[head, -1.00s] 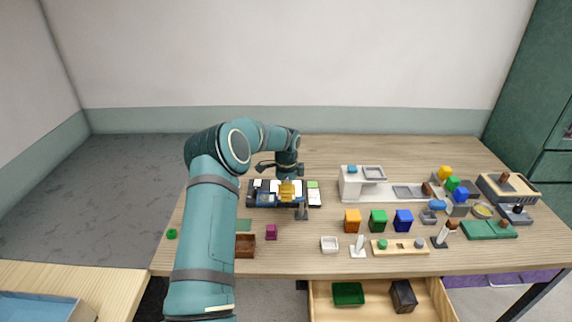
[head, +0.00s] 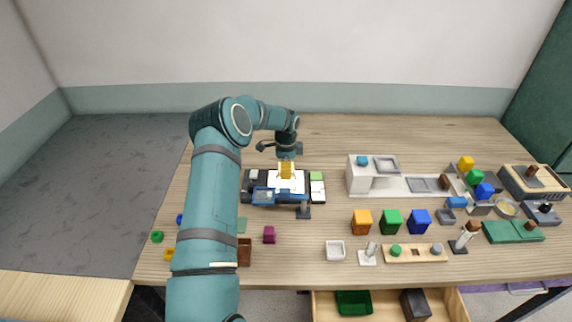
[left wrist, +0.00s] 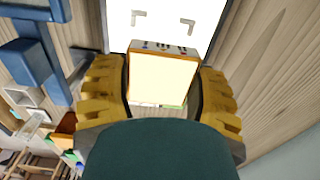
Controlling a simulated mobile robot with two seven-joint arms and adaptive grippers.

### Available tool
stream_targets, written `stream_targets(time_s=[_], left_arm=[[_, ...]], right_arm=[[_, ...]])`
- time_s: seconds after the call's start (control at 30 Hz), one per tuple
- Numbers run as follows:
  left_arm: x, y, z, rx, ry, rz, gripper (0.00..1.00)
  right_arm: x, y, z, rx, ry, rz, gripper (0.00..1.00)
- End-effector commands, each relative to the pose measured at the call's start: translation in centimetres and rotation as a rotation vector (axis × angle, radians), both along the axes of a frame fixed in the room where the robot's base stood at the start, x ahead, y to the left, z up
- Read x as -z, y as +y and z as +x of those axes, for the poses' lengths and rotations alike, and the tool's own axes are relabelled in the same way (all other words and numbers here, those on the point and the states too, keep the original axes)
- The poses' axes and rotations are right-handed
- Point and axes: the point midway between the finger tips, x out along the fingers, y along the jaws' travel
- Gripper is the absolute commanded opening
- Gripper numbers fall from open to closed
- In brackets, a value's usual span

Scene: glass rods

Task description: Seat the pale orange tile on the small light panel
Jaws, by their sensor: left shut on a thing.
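My left gripper (head: 286,172), with yellow fingers, is shut on the pale orange tile (left wrist: 163,78). In the left wrist view the tile is a pale, glowing slab with an orange edge between both fingers. The small light panel (head: 287,186) is a bright white surface just below the fingers in the head view. In the left wrist view the panel (left wrist: 180,22) shows grey corner marks beyond the tile. I cannot tell whether the tile touches the panel. The tile is hard to make out in the head view. My right gripper is not in view.
A blue device (head: 264,195) and a dark stand (head: 304,210) are close by the panel. A panel with a green top (head: 316,176) is at its right. A magenta block (head: 269,235) lies in front. Coloured bins and a white station (head: 361,176) fill the right side. The back of the table is clear.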

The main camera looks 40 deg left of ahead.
Motion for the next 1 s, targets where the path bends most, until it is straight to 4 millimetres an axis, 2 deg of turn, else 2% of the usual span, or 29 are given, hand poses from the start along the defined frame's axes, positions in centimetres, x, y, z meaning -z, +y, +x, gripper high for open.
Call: stream_targets(time_s=[0.27,0.7,1.0], left_arm=[[1.2,0.0,0.0,-0.001,-0.001,0.001,0.18],[4.7,0.0,0.0,0.000,0.000,0.000,0.18],[5.5,0.0,0.0,0.000,-0.001,0.000,0.18]], right_arm=[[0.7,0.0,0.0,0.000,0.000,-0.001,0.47],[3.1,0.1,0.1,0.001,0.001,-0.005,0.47],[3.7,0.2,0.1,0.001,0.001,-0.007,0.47]])
